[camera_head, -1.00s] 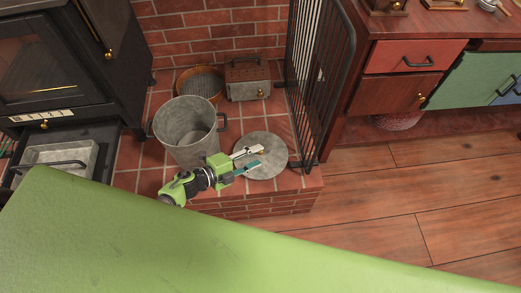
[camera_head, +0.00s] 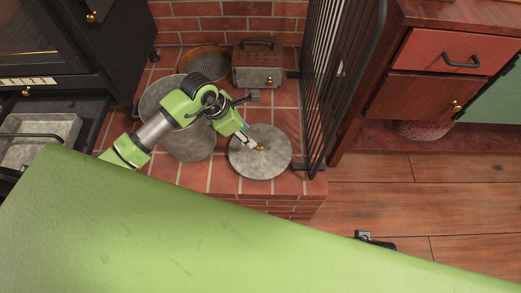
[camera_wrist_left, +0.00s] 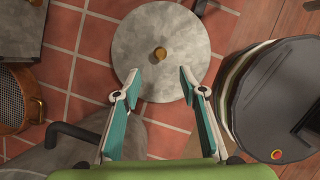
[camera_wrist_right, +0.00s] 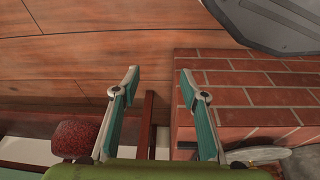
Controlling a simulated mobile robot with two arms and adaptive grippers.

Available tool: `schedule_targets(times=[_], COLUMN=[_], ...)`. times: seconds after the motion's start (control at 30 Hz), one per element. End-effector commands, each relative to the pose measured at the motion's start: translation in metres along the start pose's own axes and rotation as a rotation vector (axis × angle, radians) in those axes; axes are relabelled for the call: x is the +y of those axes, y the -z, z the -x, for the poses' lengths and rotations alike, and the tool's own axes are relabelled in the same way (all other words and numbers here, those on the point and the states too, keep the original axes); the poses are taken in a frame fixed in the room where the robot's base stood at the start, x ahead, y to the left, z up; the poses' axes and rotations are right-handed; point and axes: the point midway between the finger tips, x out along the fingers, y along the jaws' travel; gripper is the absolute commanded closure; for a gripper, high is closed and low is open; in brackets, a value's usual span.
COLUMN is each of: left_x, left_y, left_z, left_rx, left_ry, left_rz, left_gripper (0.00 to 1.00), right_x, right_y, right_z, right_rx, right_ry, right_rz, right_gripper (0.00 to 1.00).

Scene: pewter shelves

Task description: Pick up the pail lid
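The pail lid (camera_head: 262,163) is a round grey metal disc with a small brass knob (camera_head: 260,147). It lies flat on the brick hearth, beside the grey pail (camera_head: 190,143). In the left wrist view the lid (camera_wrist_left: 150,30) fills the upper middle, with its knob (camera_wrist_left: 160,53) just beyond the fingertips. My left gripper (camera_head: 249,142) is above the lid near the knob; its fingers (camera_wrist_left: 159,84) are spread apart with nothing between them. My right gripper (camera_wrist_right: 159,78) is open and empty over the floor and hearth edge; in the head view only a dark bit of it may show.
A round sieve-like basket (camera_head: 205,62) and a grey box with a handle (camera_head: 257,68) stand behind the pail. A black fire screen (camera_head: 335,80) stands right of the lid. The stove drawer (camera_head: 40,135) is open at left. Wooden floor (camera_head: 450,205) at right is clear.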

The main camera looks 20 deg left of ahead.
Motion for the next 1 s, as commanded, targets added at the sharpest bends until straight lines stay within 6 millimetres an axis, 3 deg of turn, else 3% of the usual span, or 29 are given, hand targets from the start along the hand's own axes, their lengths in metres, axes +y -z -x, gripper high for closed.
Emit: schedule_targets(times=[0.03,0.13,0.47,0.7,1.0], left_x=[-0.001,-0.001,-0.001,-0.001,0.000], left_y=[0.000,0.000,-0.001,-0.003,-0.004], left_z=[-0.014,-0.030,-0.055,-0.086,-0.097], left_rx=[-0.001,-0.002,-0.003,-0.002,-0.002], left_ry=[0.004,0.003,0.003,0.003,0.001], left_rz=[0.002,0.002,0.001,0.003,0.001], left_gripper=[0.62,0.62,0.62,0.62,0.62], right_x=[0.001,0.001,0.002,0.004,0.004], right_y=[0.003,0.007,0.013,0.019,0.021], right_z=[0.005,0.017,0.037,0.067,0.081], right_rx=[0.007,0.012,0.022,0.038,0.043], right_ry=[-0.001,-0.002,-0.004,-0.007,-0.008], right_rz=[-0.001,-0.002,-0.003,-0.006,-0.006], right_gripper=[0.60,0.60,0.60,0.60,0.60])
